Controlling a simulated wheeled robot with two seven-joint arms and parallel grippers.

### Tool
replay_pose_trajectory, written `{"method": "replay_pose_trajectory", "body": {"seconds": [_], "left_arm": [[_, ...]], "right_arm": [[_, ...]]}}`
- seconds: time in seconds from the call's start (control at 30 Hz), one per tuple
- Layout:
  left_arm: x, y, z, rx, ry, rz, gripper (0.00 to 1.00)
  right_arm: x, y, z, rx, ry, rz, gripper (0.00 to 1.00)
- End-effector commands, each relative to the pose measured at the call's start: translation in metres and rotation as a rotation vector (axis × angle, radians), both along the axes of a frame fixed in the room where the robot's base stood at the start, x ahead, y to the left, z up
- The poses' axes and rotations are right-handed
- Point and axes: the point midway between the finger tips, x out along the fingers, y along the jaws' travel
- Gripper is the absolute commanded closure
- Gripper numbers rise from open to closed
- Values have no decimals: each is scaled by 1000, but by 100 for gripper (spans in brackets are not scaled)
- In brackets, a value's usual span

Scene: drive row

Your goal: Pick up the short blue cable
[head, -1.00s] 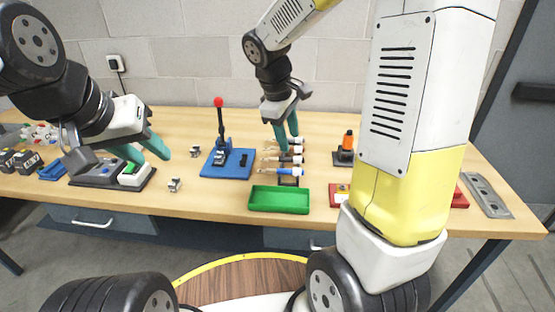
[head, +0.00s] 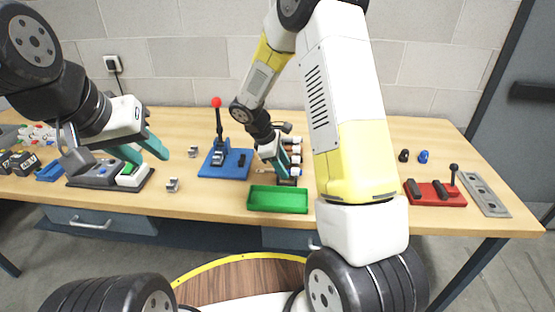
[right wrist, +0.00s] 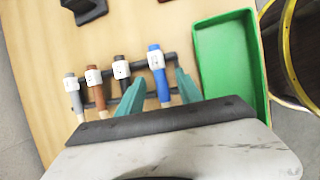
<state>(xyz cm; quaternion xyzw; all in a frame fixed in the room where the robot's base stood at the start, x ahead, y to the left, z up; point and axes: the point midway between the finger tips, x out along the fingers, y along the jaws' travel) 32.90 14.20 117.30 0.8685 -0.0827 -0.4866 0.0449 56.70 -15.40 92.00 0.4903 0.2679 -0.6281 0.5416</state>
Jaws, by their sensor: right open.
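The blue cable (right wrist: 164,88), with a white collar (right wrist: 156,60), lies on a dark rack in the right wrist view, at the end of a row nearest the green tray. My right gripper (right wrist: 158,84) is open, one teal finger on each side of the blue cable, with gaps visible; I cannot tell its height above it. In the head view the right gripper (head: 283,163) is over the row and largely hides the cables. My left gripper (head: 151,153) is open and empty, beside a grey device with a green button (head: 131,169).
Grey (right wrist: 73,92), brown (right wrist: 97,90) and black (right wrist: 122,70) cables lie beside the blue one. An empty green tray (head: 278,199) sits in front. A blue base with a red-knobbed lever (head: 217,125) stands left; a red block with a lever (head: 435,193) stands right.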

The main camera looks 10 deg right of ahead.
Motion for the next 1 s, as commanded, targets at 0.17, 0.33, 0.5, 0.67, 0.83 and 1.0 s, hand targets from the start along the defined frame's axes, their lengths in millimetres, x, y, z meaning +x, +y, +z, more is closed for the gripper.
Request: {"method": "replay_pose_trajectory", "body": {"seconds": [0.17, 0.33, 0.5, 0.67, 0.83, 1.0], "left_arm": [[0, 0, 0, 0, 0, 0, 64], [0, 0, 0, 0, 0, 0, 64], [0, 0, 0, 0, 0, 0, 64], [0, 0, 0, 0, 0, 0, 64], [0, 0, 0, 0, 0, 0, 64], [0, 0, 0, 0, 0, 0, 64]], "right_arm": [[0, -3, -7, 0, 0, 0, 58], [0, -3, -7, 0, 0, 0, 63], [0, -3, -6, 0, 0, 0, 97], [1, -3, -6, 0, -1, -1, 100], [1, -3, -6, 0, -1, -1, 100], [1, -3, -1, 0, -3, -1, 100]]}}
